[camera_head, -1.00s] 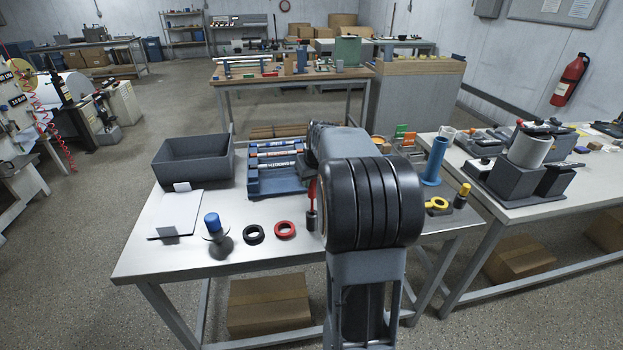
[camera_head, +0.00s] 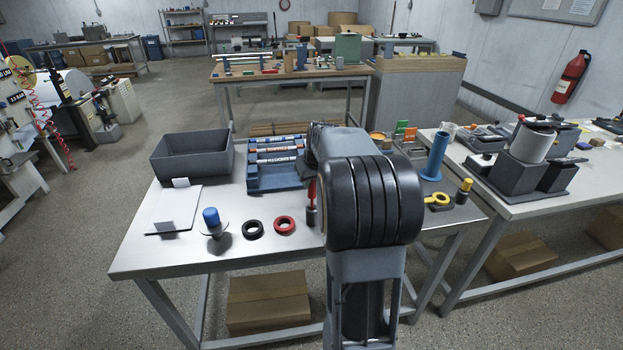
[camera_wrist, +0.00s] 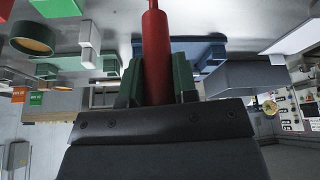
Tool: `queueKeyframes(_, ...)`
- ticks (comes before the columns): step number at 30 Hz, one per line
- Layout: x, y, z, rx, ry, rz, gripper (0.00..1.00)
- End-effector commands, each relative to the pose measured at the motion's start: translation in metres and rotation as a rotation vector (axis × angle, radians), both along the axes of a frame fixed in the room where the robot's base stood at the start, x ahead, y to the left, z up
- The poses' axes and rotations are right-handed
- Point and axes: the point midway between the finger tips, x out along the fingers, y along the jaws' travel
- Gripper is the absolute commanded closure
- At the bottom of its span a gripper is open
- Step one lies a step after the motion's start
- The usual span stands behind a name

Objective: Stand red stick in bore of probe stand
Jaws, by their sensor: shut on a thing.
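The red stick (camera_head: 312,190) stands about upright beside my arm, above the front half of the near table. A short dark cylindrical piece (camera_head: 311,215) shows at its lower end; I cannot tell whether it is part of the stick or a separate thing. In the wrist view the red stick (camera_wrist: 157,45) sits between the green-faced fingers of my gripper (camera_wrist: 157,85), which is shut on it. My arm hides the gripper in the head view. I cannot tell for certain which thing is the probe stand; my arm may hide it.
A black ring (camera_head: 253,230) and a red ring (camera_head: 285,225) lie left of the stick, near a blue-topped piece (camera_head: 211,217). Behind stand a grey bin (camera_head: 192,160) and a blue rack (camera_head: 275,180). A blue tube (camera_head: 434,158) and yellow-topped post (camera_head: 464,189) stand right.

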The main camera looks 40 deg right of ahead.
Motion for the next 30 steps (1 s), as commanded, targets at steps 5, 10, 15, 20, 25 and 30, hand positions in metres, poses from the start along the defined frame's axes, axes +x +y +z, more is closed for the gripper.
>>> queueKeyframes(5, 0.0, 0.0, -0.006, 0.0, 0.0, 0.0, 0.97)
queueKeyframes(10, 0.0, 0.0, -0.01, 0.0, 0.0, 0.0, 0.97)
queueKeyframes(15, 0.0, 0.0, -0.014, 0.0, 0.0, 0.0, 0.97)
queueKeyframes(20, 0.0, 0.0, -0.018, 0.0, 0.0, 0.0, 0.97)
queueKeyframes(25, 0.0, 0.0, -0.023, 0.0, 0.0, 0.0, 0.97)
queueKeyframes(30, 0.0, 0.0, -0.027, 0.0, 0.0, 0.0, 0.97)
